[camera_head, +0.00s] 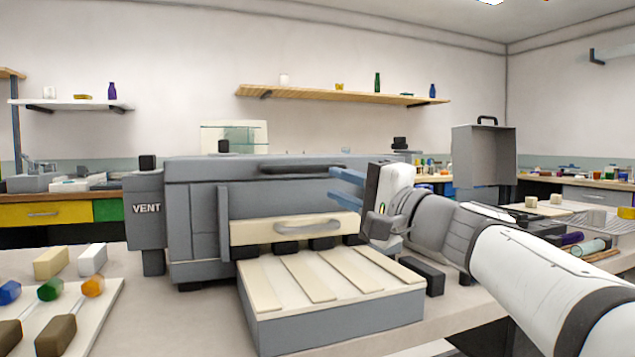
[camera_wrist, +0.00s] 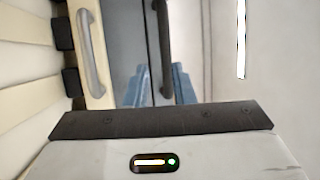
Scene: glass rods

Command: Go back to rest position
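My gripper (camera_head: 347,187) is at the end of my white and grey arm, raised in front of the grey oven-like box (camera_head: 200,215). Its two blue fingers point left and stand apart, with nothing seen between them. The blue fingers (camera_wrist: 157,88) also show apart in the wrist view, near the box's dark handle bar (camera_wrist: 164,45). A grey tray with cream slats (camera_head: 330,325) sticks out at the box's front, below a cream front panel with a curved handle (camera_head: 308,229). The same curved handle (camera_wrist: 92,55) shows in the wrist view, clear of the fingers.
A pale board (camera_head: 100,318) with coloured-ended pieces lies at the left. A grey upright case (camera_head: 484,165) stands at the right, near tubes and rods (camera_head: 588,247). A small dark block (camera_head: 428,277) lies beside the slatted tray. Shelves hang on the back wall.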

